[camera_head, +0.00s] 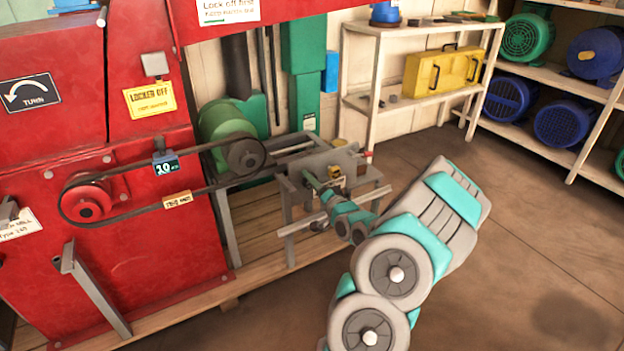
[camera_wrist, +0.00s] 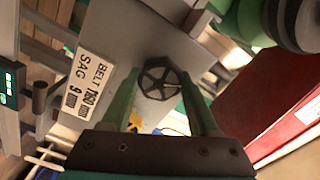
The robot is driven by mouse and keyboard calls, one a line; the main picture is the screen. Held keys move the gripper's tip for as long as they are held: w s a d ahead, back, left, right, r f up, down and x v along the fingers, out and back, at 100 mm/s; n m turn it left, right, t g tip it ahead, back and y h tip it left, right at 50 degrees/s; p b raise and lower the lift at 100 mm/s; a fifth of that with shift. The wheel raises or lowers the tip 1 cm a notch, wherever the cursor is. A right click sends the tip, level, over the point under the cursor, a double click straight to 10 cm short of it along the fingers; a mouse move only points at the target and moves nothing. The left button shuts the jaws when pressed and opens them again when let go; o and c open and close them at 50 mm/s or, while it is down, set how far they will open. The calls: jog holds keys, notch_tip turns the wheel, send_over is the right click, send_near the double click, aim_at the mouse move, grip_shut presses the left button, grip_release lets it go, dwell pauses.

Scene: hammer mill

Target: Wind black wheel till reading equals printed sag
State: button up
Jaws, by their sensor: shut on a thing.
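The black wheel (camera_wrist: 157,79) is a small spoked handwheel on a grey plate in the wrist view. My gripper (camera_wrist: 161,84) has a green finger on either side of it and is shut on its rim. In the head view my gripper (camera_head: 316,184) reaches to the grey motor-side frame, and the wheel is hidden or too small to tell. A printed label (camera_wrist: 88,85) beside the wheel reads BELT 1160 mm, SAG 9 mm. A small digital gauge (camera_head: 166,164) sits on the upper run of the belt (camera_head: 130,170); its reading looks like 10, but is not sharp.
The red mill (camera_head: 140,260) with its red pulley (camera_head: 87,199) stands at left. A green motor (camera_head: 222,125) drives a dark pulley (camera_head: 245,155). A yellow LOCKED OFF tag (camera_head: 150,99) hangs on the mill. White shelves (camera_head: 372,70) stand behind. The floor at right is clear.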

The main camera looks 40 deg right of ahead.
jog(key=shift+m+p, duration=0.4)
jog(key=shift+m, duration=0.8)
jog(key=shift+d, duration=0.1)
jog(key=o, duration=1.4)
jog(key=shift+s, duration=0.15)
jog(key=shift+s+a+b, duration=0.1)
jog(key=shift+s+a, duration=0.1)
jog(key=shift+s, duration=1.05)
jog(key=shift+s+a+b, duration=0.15)
jog(key=shift+s+a, duration=0.05)
jog(key=shift+s, duration=1.05)
jog(key=shift+s+a+b, duration=0.1)
jog(key=shift+s+a, duration=0.1)
jog(key=shift+s, duration=1.05)
